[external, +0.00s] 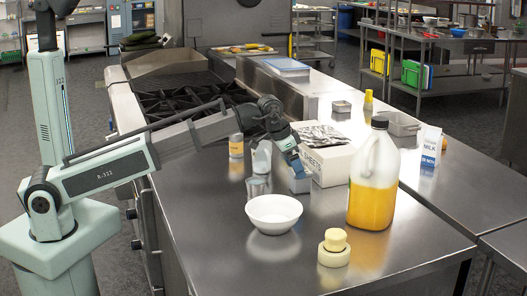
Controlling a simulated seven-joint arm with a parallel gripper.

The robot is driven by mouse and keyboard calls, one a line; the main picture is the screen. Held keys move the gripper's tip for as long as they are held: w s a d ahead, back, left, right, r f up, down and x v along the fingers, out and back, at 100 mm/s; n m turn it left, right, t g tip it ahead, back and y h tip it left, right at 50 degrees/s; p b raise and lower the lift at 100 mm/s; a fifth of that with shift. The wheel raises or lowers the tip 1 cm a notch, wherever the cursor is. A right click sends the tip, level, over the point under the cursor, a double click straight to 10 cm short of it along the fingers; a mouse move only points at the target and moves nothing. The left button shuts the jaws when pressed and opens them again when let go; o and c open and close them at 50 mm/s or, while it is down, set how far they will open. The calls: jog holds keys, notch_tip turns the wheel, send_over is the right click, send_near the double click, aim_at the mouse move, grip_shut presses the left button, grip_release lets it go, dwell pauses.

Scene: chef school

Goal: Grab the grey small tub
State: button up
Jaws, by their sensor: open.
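A small grey square tub (299,184) stands on the steel counter, against or just in front of the left end of a white box. My gripper (298,172) is open and points down right above this tub. The gripper's end hides the tub's upper part, and I cannot tell if the fingers touch it or reach around it. Another small grey tub (342,106) stands farther back on the counter, and a larger grey tub (400,124) is to its right.
The white box (332,166) labelled "sheets" is right of my gripper.

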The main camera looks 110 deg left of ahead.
jog(key=shift+x, duration=2.35)
jog(key=shift+w+a+r, duration=0.1)
jog(key=shift+w+a, duration=0.05)
jog(key=shift+a, duration=0.05)
jog(key=c, duration=1.2)
